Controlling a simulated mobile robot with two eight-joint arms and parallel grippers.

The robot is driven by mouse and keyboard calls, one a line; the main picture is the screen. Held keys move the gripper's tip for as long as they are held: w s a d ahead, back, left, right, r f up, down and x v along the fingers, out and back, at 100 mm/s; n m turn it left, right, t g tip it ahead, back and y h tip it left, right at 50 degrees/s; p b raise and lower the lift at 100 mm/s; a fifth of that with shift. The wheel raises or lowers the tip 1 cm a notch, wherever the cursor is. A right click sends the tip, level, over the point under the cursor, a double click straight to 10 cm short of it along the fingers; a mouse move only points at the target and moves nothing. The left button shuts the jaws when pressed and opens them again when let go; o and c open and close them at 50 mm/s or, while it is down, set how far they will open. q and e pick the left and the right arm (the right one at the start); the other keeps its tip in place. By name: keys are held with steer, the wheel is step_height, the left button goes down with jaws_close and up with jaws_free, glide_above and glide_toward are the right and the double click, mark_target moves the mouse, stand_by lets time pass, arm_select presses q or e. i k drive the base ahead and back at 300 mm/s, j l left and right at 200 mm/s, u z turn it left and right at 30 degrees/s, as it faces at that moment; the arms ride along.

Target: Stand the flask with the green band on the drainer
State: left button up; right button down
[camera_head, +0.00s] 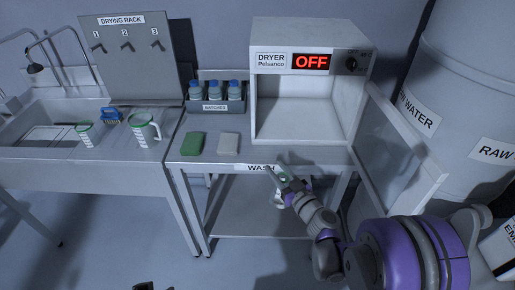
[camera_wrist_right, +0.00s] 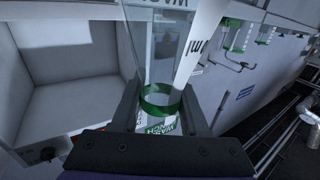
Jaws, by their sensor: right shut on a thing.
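My right gripper (camera_head: 277,176) is in front of the bench edge marked WASH. In the right wrist view the jaws (camera_wrist_right: 160,112) are shut on a clear flask with a green band (camera_wrist_right: 160,97); the band lies between the fingers. In the head view the flask (camera_head: 285,174) is small and partly hidden by the gripper. I cannot tell its tilt exactly. At the left is a sink unit with a flat worktop (camera_head: 112,157); I cannot tell for sure which part is the drainer. Only small dark tips, perhaps my left gripper (camera_head: 160,286), show at the bottom edge.
A green-marked beaker (camera_head: 87,135), a jug (camera_head: 144,130) and a blue brush (camera_head: 110,117) stand by the sink. A DRYING RACK board (camera_head: 127,55) rises behind. The bench holds green (camera_head: 192,144) and pale (camera_head: 228,144) pads, a bottle crate (camera_head: 215,107) and an open dryer (camera_head: 300,92).

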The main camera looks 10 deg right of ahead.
mark_target(129, 132)
steer(key=i+j+z, duration=0.3)
steer(key=j, duration=1.85)
steer(key=k+j+z, duration=0.15)
steer(key=j+z, duration=0.15)
steer(key=j, duration=1.8)
